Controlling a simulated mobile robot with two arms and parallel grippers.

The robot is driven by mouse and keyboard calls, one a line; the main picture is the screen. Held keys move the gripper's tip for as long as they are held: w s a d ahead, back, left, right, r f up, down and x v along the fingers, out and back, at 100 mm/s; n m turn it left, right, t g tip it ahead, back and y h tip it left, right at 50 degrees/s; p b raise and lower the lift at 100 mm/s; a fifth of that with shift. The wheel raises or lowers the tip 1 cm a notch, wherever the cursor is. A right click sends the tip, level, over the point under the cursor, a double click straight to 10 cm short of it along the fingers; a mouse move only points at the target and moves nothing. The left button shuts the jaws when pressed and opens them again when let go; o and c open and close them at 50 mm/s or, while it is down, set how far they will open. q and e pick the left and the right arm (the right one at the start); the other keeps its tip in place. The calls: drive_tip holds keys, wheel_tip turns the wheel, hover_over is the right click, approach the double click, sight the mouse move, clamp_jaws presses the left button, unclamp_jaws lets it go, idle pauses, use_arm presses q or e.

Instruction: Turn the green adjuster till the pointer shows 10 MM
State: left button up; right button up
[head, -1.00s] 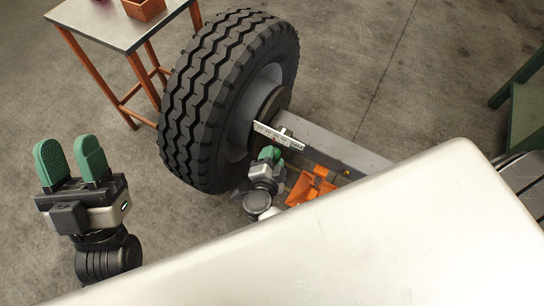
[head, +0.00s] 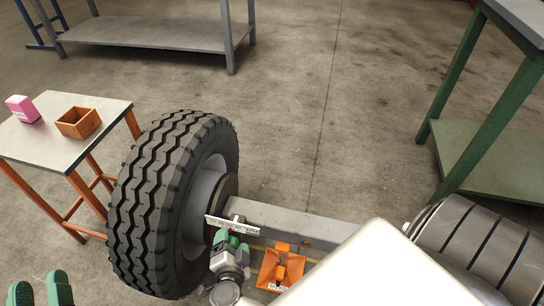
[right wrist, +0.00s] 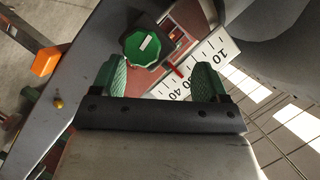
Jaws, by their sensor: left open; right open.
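The green adjuster (right wrist: 148,46), an angular knob with a white bar on its face, sits in the right wrist view just beyond my right gripper (right wrist: 163,72). That gripper is open, its green fingers apart, with nothing visible between them. The red pointer (right wrist: 178,70) lies at the edge of the white scale (right wrist: 206,62), between the 10 and 40 labels and nearer the 40. The scale also shows in the head view (head: 232,225), with my right gripper (head: 234,240) close below it. My left gripper (head: 39,282) is open at the lower left, away from the wheel.
A big tyre (head: 150,200) stands left of the grey axle beam (head: 290,222). An orange support (head: 280,268) stands near the beam. A small table (head: 30,145) holds an orange box (head: 78,122) and a pink item (head: 22,108). A green bench (head: 500,170) stands right.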

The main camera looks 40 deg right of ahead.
sight(248, 229)
drive_tip(key=r, duration=0.1)
drive_tip(key=s+d+r+p, duration=0.1)
drive_tip(key=r, duration=0.1)
drive_tip(key=shift+s+d+r+p, duration=0.15)
drive_tip(key=shift+s+p, duration=0.2)
drive_tip(key=shift+s+d+r+p, duration=0.65)
drive_tip(key=shift+s+d, duration=0.15)
drive_tip(key=shift+s, duration=0.2)
use_arm(q)
drive_tip(key=s+a+f+g+y+p, duration=0.1)
drive_tip(key=s+a+f+g+y, duration=0.1)
drive_tip(key=s+f+g, duration=0.4)
drive_tip(key=s+a+f+g+y+p, duration=0.1)
drive_tip(key=s+a+f+g, duration=0.3)
drive_tip(key=f+g, duration=0.4)
drive_tip(key=shift+s+n+g+y+p, duration=0.4)
drive_tip(key=shift+s+g+y, duration=0.5)
drive_tip(key=shift+g, duration=0.3)
use_arm(e)
drive_tip(key=s+d+r, duration=0.3)
drive_tip(key=s+d, duration=0.1)
drive_tip(key=s, duration=0.1)
drive_tip(key=shift+r, duration=0.2)
